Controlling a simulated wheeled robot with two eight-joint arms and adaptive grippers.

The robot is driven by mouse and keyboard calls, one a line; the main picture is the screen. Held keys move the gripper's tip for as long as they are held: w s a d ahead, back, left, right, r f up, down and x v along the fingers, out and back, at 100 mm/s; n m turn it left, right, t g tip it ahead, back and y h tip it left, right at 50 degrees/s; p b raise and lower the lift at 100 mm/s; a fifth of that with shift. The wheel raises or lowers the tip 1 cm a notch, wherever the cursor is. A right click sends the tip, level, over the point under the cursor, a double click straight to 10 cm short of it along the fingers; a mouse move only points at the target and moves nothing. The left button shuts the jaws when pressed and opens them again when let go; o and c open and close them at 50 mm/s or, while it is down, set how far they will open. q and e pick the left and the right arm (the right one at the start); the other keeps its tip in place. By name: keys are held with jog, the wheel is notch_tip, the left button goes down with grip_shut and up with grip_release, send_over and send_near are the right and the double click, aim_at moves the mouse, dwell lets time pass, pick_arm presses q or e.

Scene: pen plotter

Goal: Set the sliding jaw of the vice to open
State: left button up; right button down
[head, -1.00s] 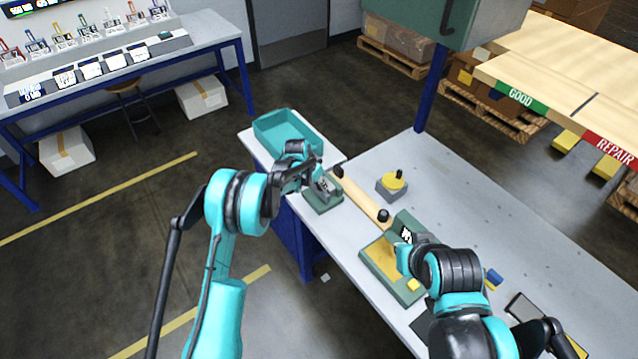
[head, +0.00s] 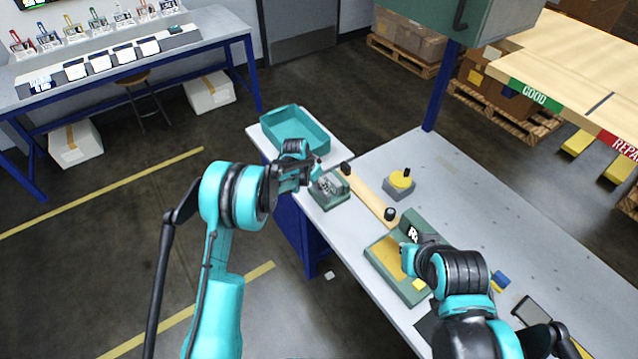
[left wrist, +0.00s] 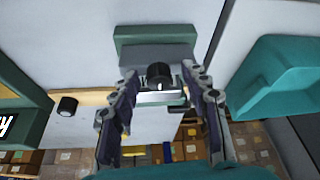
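The vice (head: 331,198) is a small green block with grey metal parts at the left end of the bench. In the left wrist view its green body (left wrist: 155,33) is at the top, with a grey block below it. A black knob (left wrist: 158,72) and a bright metal bar (left wrist: 160,98) show between my fingers. My left gripper (head: 312,174) is at the vice; its two fingers (left wrist: 160,76) are apart on either side of the knob, with no clear contact. The jaw's exact position is partly hidden. My right gripper (head: 408,258) is over the green-and-yellow fixture, its fingers mostly hidden.
A wooden bar (head: 370,196) with black knobs runs from near the vice towards the green-and-yellow fixture (head: 383,262). A teal tray (head: 290,112) stands behind the vice. A grey block with a yellow top (head: 401,181) sits farther back.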

pick_arm(q)
jog(key=shift+r, duration=0.3)
jog(key=v, duration=1.1)
jog(key=shift+a+r, duration=0.15)
jog(key=shift+a, duration=0.1)
jog(key=shift+s, duration=0.15)
jog(key=s+a+r+n+t+b, duration=0.1)
jog(key=s+a+r, duration=0.15)
jog(key=s, duration=0.25)
jog(key=s+a+r+n+y+b, duration=0.1)
jog(key=s+a+r+n+b, duration=0.1)
jog(key=s+r, duration=0.3)
jog(key=s+a+r+n+t+b, duration=0.1)
jog(key=s+a+r, duration=0.1)
jog(key=s, duration=0.4)
jog(key=s+a+f+n+t+y+b, duration=0.1)
jog(key=s+a+f+n+b, duration=0.1)
jog(key=s, duration=0.7)
jog(key=s+a+f+n+b, duration=0.2)
jog(key=s+a+f, duration=0.1)
jog(key=s, duration=0.6)
jog(key=shift+a+t+y, duration=0.25)
jog(key=shift+t+y, duration=0.15)
